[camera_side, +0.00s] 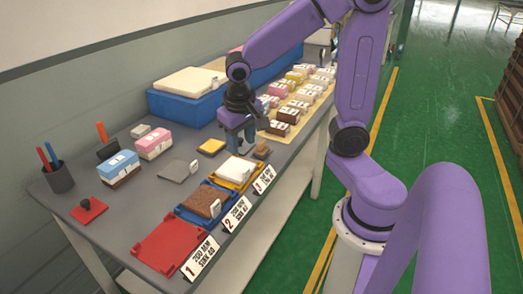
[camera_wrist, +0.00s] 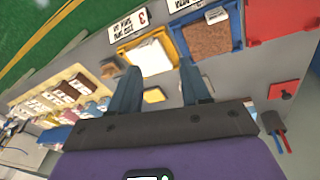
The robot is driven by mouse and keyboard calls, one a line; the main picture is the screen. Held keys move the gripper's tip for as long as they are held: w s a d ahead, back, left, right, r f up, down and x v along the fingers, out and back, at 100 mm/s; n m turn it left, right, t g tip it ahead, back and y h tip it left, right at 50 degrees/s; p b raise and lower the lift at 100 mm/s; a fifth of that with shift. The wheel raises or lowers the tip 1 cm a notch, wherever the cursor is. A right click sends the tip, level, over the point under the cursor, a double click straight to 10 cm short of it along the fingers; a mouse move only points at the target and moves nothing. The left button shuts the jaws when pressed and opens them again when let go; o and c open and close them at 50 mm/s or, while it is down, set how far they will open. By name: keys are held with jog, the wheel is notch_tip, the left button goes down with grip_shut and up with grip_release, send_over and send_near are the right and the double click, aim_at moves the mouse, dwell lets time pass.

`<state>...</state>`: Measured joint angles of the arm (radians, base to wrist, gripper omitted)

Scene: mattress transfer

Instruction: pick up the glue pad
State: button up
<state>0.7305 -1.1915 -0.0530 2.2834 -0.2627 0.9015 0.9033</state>
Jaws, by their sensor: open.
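No label names the glue pad, so I cannot tell for sure which item it is. A small flat yellow pad (camera_side: 211,146) lies on the grey table, just left of my gripper (camera_side: 241,148). In the wrist view the yellow pad (camera_wrist: 154,95) appears between the two fingers. My gripper (camera_wrist: 160,68) is open, with nothing held, and points down over the table. A white block (camera_side: 236,168) lies in a yellow tray (camera_side: 216,181) in front of the fingers; the block also shows in the wrist view (camera_wrist: 152,57).
A brown slab (camera_side: 202,203) lies in a blue tray, beside an empty red tray (camera_side: 170,247). A small brown wooden piece (camera_side: 262,151) stands right of my gripper. A grey flat piece (camera_side: 176,171), pink block (camera_side: 154,144) and pen cup (camera_side: 59,178) stand left.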

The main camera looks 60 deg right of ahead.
jog(key=w+d+m+h, duration=0.1)
jog(key=w+d+m, duration=0.4)
jog(key=d+m, duration=0.2)
jog(key=m+g+h, duration=0.1)
jog(key=m, duration=0.7)
send_near(261, 141)
jog(key=x, duration=0.4)
jog(key=shift+w+d+f, duration=0.1)
jog(key=shift+d+f, duration=0.05)
jog(key=shift+f, duration=0.2)
jog(key=shift+x, duration=2.65)
jog(key=c, duration=0.7)
